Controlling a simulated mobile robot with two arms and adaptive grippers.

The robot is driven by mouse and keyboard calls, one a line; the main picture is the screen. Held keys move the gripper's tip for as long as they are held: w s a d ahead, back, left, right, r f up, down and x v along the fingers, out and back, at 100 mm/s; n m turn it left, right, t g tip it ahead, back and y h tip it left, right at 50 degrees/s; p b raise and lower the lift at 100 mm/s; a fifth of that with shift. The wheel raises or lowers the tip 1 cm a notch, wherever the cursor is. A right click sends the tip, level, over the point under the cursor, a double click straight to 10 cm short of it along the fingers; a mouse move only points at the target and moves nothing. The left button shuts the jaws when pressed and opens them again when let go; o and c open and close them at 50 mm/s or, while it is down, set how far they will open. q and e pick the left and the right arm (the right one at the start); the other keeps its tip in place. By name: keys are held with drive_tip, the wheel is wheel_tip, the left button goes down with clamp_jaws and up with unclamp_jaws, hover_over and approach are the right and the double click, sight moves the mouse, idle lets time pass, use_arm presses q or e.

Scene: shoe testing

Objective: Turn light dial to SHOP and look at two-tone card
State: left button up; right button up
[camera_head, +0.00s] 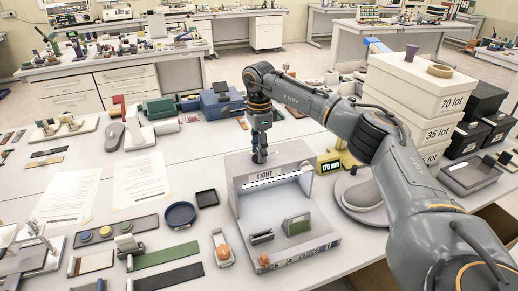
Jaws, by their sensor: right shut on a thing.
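A grey light booth (236,205) marked LIGHT stands open-fronted on the table. My right gripper (260,157) points down onto the top of the booth, just behind the LIGHT label. It is shut on a small dark part there, most likely the light dial; the gripper hides it and its setting cannot be read. My left gripper is not in view.
White boxes (400,95) marked 70, 35 lot stand stacked at the right, behind my right arm. A grey shoe-like form (358,193) lies right of the booth. A blue round dish (181,214), black tray (207,198) and strips lie left. Bare table lies behind the dishes.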

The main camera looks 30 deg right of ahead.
drive_tip(key=m, duration=0.5)
drive_tip(key=shift+m, duration=0.4)
drive_tip(key=m, duration=0.5)
drive_tip(key=shift+m, duration=0.7)
drive_tip(key=o, duration=1.2)
drive_tip(key=shift+c, duration=0.2)
drive_tip(key=shift+r, duration=0.1)
wheel_tip(320, 180, up, 12)
